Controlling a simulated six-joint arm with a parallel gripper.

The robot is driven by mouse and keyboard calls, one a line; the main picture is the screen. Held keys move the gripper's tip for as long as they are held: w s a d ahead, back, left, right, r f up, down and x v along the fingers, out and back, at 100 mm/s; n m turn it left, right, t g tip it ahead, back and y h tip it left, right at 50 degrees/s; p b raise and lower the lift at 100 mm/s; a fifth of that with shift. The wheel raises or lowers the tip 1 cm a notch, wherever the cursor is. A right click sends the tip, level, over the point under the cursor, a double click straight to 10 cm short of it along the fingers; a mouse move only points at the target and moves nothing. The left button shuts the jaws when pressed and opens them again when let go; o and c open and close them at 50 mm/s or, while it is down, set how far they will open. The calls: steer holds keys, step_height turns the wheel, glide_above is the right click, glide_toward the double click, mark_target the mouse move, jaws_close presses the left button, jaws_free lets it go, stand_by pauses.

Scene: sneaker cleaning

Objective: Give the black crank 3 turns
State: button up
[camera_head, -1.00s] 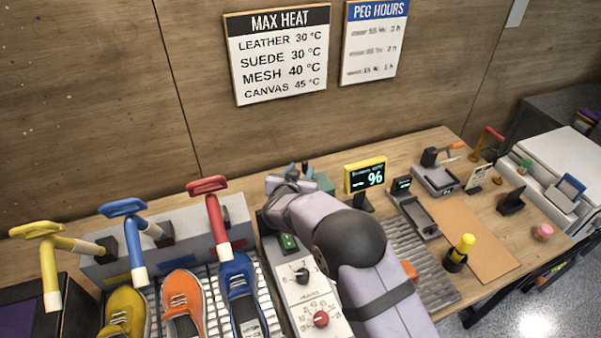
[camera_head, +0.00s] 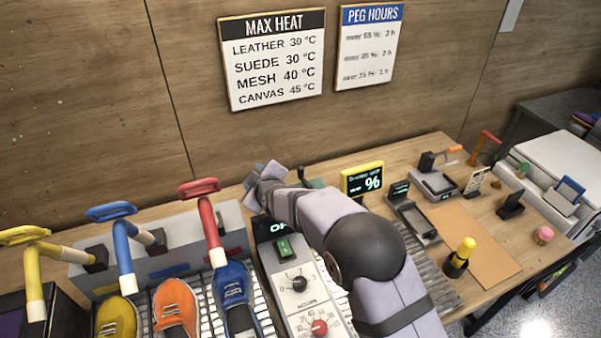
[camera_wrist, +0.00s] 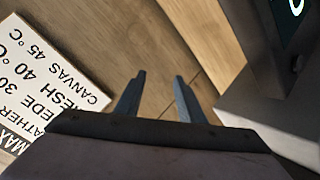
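My gripper (camera_head: 258,170) is above the back end of the control box, near the wall, left of a teal box (camera_head: 317,183). In the wrist view its two fingers (camera_wrist: 160,76) are apart with nothing between them. A dark upright piece (camera_head: 302,174) stands beside the teal box, just right of my gripper. It may be the black crank, but it is small and partly hidden behind my arm. The wrist view shows no crank.
Shoes, including a blue one (camera_head: 233,290), and coloured pipes, including a red one (camera_head: 208,215), stand left. A yellow-framed display (camera_head: 362,180) stands right of my arm.

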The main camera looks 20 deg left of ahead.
mark_target(300, 169)
steer(key=w+d+f+n+h+b, duration=0.1)
steer(key=d+n+h, duration=0.1)
steer(key=d+n, duration=0.2)
steer(key=w+d+f+n+h+b, duration=0.1)
steer(key=d+n+h+b, duration=0.1)
steer(key=n, duration=0.4)
steer(key=w+d+f+n+t+h+b, duration=0.1)
steer(key=d+n+h+b, duration=0.1)
steer(key=d+n, duration=0.3)
steer(key=shift+w+d+f+n, duration=0.1)
steer(key=shift+w+d+n, duration=0.2)
steer(key=shift+n, duration=0.1)
steer(key=shift+w+n+t+b, duration=0.55)
steer(key=shift+n+t+b, duration=0.35)
steer(key=shift+n, duration=0.3)
steer(key=shift+w+a+r+n+t, duration=0.2)
steer(key=shift+r+n+t, duration=0.1)
steer(key=shift+n+t, duration=0.15)
steer(key=shift+w+a+r+n+t+b, duration=0.3)
steer(key=shift+a+r+n+t+b, duration=0.3)
steer(key=shift+n, duration=0.35)
steer(key=shift+d+r, duration=0.1)
steer(key=shift+p+x, duration=1.75)
steer(key=shift+x, duration=1.85)
